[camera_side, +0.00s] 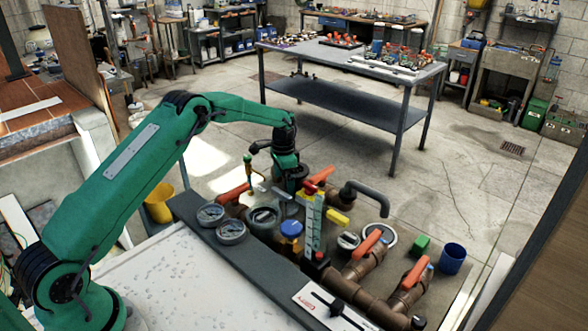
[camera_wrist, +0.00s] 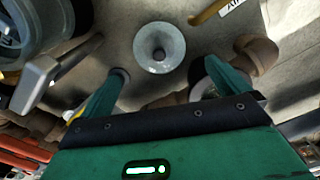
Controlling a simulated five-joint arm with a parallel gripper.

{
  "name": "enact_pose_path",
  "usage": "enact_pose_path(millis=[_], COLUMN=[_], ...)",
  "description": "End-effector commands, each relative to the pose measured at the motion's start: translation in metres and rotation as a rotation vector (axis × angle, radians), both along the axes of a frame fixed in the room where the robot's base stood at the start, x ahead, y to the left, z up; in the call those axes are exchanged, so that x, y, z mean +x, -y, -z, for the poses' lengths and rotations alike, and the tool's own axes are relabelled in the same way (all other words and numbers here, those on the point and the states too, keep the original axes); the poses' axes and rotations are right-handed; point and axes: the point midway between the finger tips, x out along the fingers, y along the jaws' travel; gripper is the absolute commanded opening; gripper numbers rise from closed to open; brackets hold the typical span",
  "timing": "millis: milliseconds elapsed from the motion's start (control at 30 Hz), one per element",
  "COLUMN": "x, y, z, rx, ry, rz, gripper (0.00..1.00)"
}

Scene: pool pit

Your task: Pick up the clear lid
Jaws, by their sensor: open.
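My gripper (camera_side: 288,185) hangs over the back of the pipework in the side view. In the wrist view my gripper (camera_wrist: 166,82) is open, with green fingers apart and nothing between them. A round, pale grey, see-through-looking disc (camera_wrist: 159,47) with a dark centre lies just beyond the fingertips, roughly centred between them. It looks like the clear lid, but I cannot be sure. In the side view my gripper hides the area under it, so I cannot pick out this disc there.
A blue-capped part (camera_side: 291,229), a green upright scale (camera_side: 314,222) and orange-handled valves (camera_side: 367,243) crowd the pipes. A grey bent pipe (camera_side: 365,194) rises right of my gripper.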

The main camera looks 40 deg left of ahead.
Motion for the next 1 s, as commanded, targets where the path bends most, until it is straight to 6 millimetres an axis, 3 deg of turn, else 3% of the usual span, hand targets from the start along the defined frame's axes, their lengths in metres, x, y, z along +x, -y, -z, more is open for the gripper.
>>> enact_pose_path(millis=[400, 733, 1000], x=[0.0, 0.0, 0.0], y=[0.0, 0.001, 0.002], z=[0.025, 0.032, 0.063], rx=[0.0, 0.0, 0.0], ry=[-0.001, 0.0, -0.001], rz=[-0.001, -0.001, -0.001], gripper=[1.0, 1.0, 1.0])
